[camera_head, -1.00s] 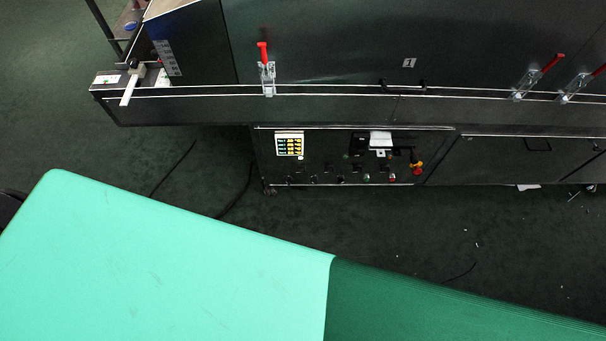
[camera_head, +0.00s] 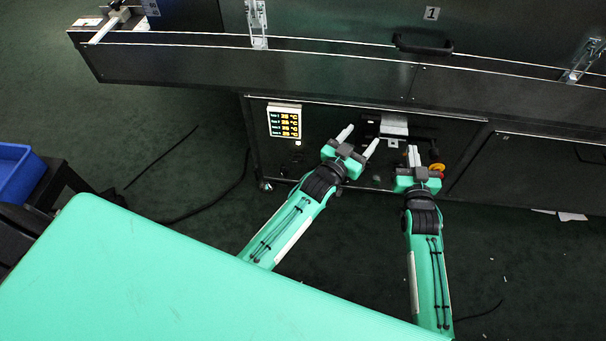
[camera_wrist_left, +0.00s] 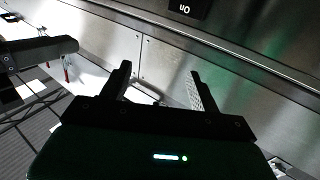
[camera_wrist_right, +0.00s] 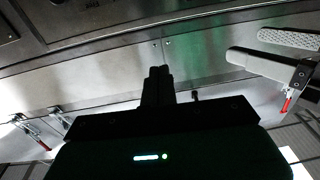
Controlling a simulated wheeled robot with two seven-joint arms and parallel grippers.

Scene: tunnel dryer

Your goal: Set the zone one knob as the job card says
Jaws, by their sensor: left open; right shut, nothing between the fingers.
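The dryer's control panel (camera_head: 262,165) is under the long dark rail. No readable job card shows. My left gripper (camera_head: 358,141) is open and empty in front of the panel's middle, also in the left wrist view (camera_wrist_left: 157,85). My right gripper (camera_head: 414,152) is shut and empty right of it, also in the right wrist view (camera_wrist_right: 157,72).
A pale bracket-like part (camera_head: 394,125) is on the panel between the grippers. A yellow and red switch (camera_head: 437,170) is close beside my right gripper. A black handle (camera_head: 423,44) is above the rail. A blue bin (camera_head: 18,172) stands at the far left. Dark floor is open below the panel.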

